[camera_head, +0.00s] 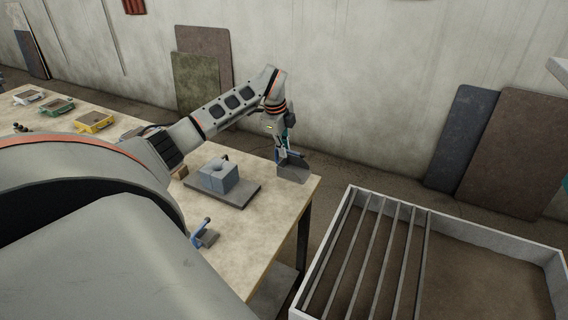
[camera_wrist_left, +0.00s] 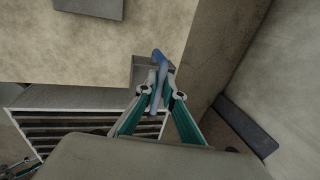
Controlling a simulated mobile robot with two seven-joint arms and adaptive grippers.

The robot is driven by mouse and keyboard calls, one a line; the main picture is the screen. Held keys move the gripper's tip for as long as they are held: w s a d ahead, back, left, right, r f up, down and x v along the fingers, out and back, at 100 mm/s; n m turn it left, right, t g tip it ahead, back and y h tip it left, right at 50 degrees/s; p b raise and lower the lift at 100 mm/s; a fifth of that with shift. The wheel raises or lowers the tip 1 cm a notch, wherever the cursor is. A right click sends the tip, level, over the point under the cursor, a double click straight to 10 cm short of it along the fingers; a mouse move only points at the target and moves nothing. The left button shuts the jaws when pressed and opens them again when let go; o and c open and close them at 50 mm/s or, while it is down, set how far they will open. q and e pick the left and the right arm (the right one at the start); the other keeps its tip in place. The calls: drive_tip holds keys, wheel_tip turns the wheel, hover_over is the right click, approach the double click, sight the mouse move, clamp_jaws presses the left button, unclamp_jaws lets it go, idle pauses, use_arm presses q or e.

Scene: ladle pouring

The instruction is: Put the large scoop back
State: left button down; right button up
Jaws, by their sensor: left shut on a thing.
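The large scoop, with a grey pan (camera_head: 294,172) and a blue handle (camera_wrist_left: 159,58), is at the far right corner of the wooden table (camera_head: 265,235). My left gripper (camera_head: 284,150) is shut on its blue handle. In the left wrist view, the fingers (camera_wrist_left: 161,92) close around the handle, and the grey pan is partly hidden behind them. I cannot tell whether the pan touches the table. A smaller blue-handled scoop (camera_head: 205,236) lies near the table's right edge. A teal part of my right gripper (camera_wrist_left: 14,168) shows at the lower left corner, too small to read.
A grey block with a round hollow (camera_head: 218,176) stands on a dark plate (camera_head: 238,194), left of the held scoop. A white-walled bin with slats (camera_head: 480,236) stands right of the table. Yellow (camera_head: 94,121) and green (camera_head: 57,108) trays sit at the far left.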

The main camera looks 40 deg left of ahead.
sight(284, 162)
use_arm(q)
drive_tip(key=shift+f, duration=3.05)
drive_tip(key=c, duration=2.2)
unclamp_jaws()
drive_tip(key=shift+o, duration=0.2)
drive_tip(key=shift+r, duration=0.1)
drive_tip(key=v, duration=1.2)
drive_tip(key=shift+b, duration=0.4)
